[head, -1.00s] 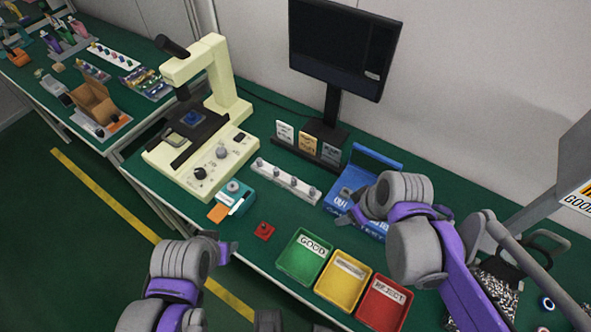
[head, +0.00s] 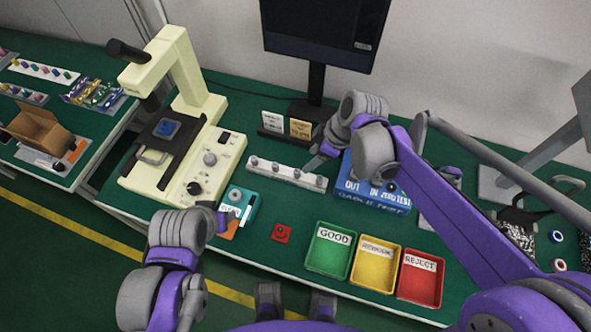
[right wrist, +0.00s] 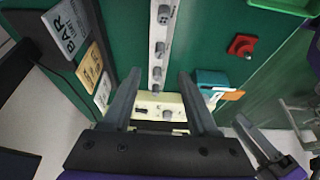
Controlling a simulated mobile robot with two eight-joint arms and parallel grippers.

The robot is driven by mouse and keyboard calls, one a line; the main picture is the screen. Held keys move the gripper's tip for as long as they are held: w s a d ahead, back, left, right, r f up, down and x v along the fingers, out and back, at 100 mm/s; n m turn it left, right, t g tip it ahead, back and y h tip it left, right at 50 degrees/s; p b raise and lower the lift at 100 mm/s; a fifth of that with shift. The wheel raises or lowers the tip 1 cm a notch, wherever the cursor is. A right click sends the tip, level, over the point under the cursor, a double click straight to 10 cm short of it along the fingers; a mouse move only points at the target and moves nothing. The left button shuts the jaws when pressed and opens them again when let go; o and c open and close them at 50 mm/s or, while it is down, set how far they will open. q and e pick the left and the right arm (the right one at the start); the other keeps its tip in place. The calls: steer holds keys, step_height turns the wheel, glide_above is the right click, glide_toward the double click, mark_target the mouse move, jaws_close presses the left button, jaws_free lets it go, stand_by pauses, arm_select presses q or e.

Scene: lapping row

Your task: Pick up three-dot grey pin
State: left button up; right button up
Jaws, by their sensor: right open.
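A white rack (head: 288,174) holds several grey pins in a row, standing upright on the green bench. In the right wrist view the rack (right wrist: 153,40) runs away from me between my fingers, with a grey pin (right wrist: 164,14) at the top end and others below it. The dot marks are too small to tell which pin has three. My right gripper (head: 318,158) is open and empty, above and beside the right end of the rack in the head view. My left gripper (head: 222,220) hangs near the teal box at the bench's front; its jaws are not clear.
Green, yellow and red trays (head: 330,250) line the front edge. A blue bin (head: 372,190) lies right of the rack, partly behind my right arm. A cream microscope-like machine (head: 180,150) stands left. A teal box (head: 240,205), red button (head: 281,233) and label cards (head: 300,128) surround the rack.

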mark_target(298, 172)
steer(key=x, duration=0.9)
steer(key=shift+f+b, duration=0.25)
steer(key=shift+b, duration=0.1)
steer(key=shift+d, duration=0.1)
steer(key=shift+c, duration=0.2)
jaws_close()
